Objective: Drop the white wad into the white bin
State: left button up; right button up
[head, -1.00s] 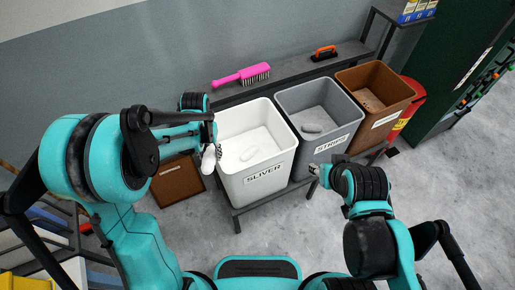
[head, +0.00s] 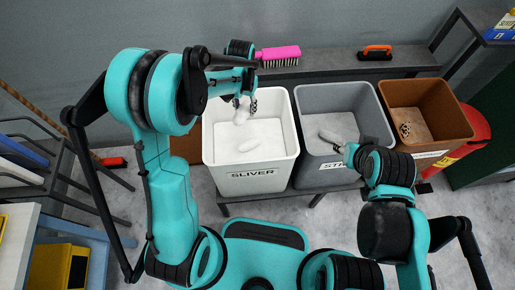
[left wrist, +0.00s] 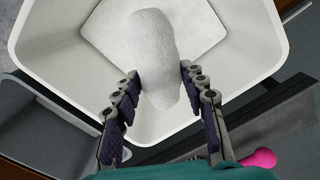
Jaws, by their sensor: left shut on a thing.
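The white bin (head: 252,176), labelled SLIVER, stands on a low dark bench at the picture's middle. My left gripper (left wrist: 160,79) is shut on the white wad (left wrist: 153,38), a long rounded piece, one finger on each side. In the head view the wad (head: 241,112) hangs inside the bin's outline, over its back left part. The left wrist view shows the bin's walls (left wrist: 55,48) and pale floor around and behind it. Another white wad (head: 263,145) lies in the bin. My right gripper (head: 343,149) is before the grey bin; its fingers are too small to read.
A grey bin (head: 312,173) and a brown bin (head: 450,150) stand to the right, both holding material. A pink brush (head: 279,55) and an orange-handled brush (head: 376,51) lie on the shelf behind. A red cylinder (head: 478,150) stands at the far right.

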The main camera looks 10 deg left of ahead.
pick_arm(q)
notch_tip(320, 180, down, 5)
jog(key=b, duration=0.2)
jog(key=shift+r+b, duration=0.2)
jog(key=shift+b, duration=0.2)
jog(key=shift+d, duration=0.1)
jog(key=o, duration=1.2)
jog(key=shift+o, duration=0.2)
jog(key=shift+r, duration=0.1)
notch_tip(320, 180, up, 12)
jog(key=shift+f, duration=0.1)
